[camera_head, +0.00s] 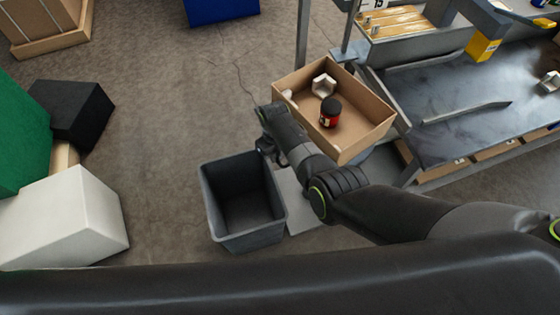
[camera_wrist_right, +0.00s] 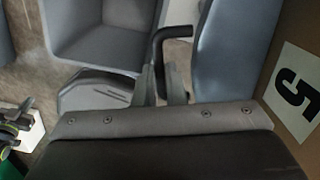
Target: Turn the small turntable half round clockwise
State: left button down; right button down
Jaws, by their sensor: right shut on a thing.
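My right gripper (camera_head: 268,148) reaches in between an empty grey bin (camera_head: 217,205) and an open cardboard box (camera_head: 378,136). In the right wrist view, my right gripper (camera_wrist_right: 165,88) is shut on a black bent handle (camera_wrist_right: 170,32), whose top turns to the right. A grey flat plate (camera_head: 299,205) lies low beside the bin, partly under my arm. I cannot make out a turntable disc for certain; my arm, the bin and the box hide much of what is below.
The box holds a black-and-red jar (camera_head: 330,113) and a white part (camera_head: 323,84). A metal workbench (camera_head: 470,130) stands at the right. White (camera_head: 65,220), black (camera_head: 72,110) and green blocks stand at the left. The floor between is open.

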jog(key=shift+w+a+b, duration=0.15)
jog(key=shift+w+b, duration=0.15)
jog(key=shift+w, duration=0.05)
jog(key=shift+m, duration=0.3)
jog(key=c, duration=1.8)
grip_release()
jog(key=shift+o, duration=0.2)
notch_tip(320, 180, up, 6)
jog(key=shift+a+f+p, duration=0.1)
jog(key=shift+f+p, duration=0.05)
jog(key=shift+p, duration=0.95)
notch_tip(320, 180, up, 12)
jog(key=p, duration=0.1)
jog(key=shift+f, duration=0.15)
